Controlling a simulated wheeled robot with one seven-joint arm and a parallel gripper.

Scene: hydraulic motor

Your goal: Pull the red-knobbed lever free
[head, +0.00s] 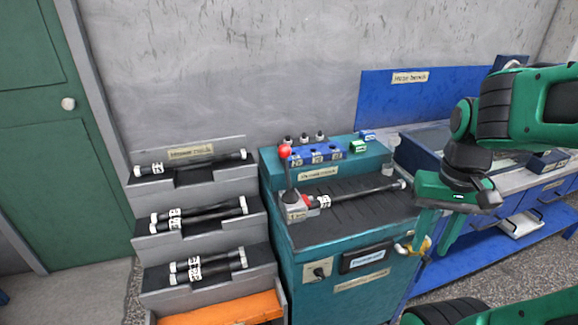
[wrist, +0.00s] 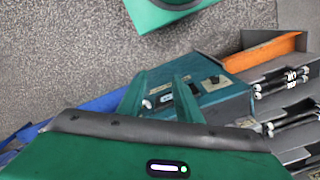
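The lever (head: 287,172) stands nearly upright with its red ball knob (head: 285,152) on top. Its foot meets a small grey block (head: 293,207) at the left of the teal bench (head: 320,168). A black labelled rod (head: 350,193) lies across the bench top, with its red-collared left end at this block. My gripper (head: 430,250) hangs right of the bench, well apart from the lever, with its green fingers pointing down. In the wrist view my gripper (wrist: 158,95) has its two fingers spread with nothing between them. I cannot make out the lever in that view.
A stepped grey rack (head: 205,215) with several black rods stands left of the bench. A blue block (head: 315,153) with sockets sits behind the lever. A yellow fitting (head: 426,244) is close to my fingers at the bench's right side. A blue workbench (head: 480,225) stands at right.

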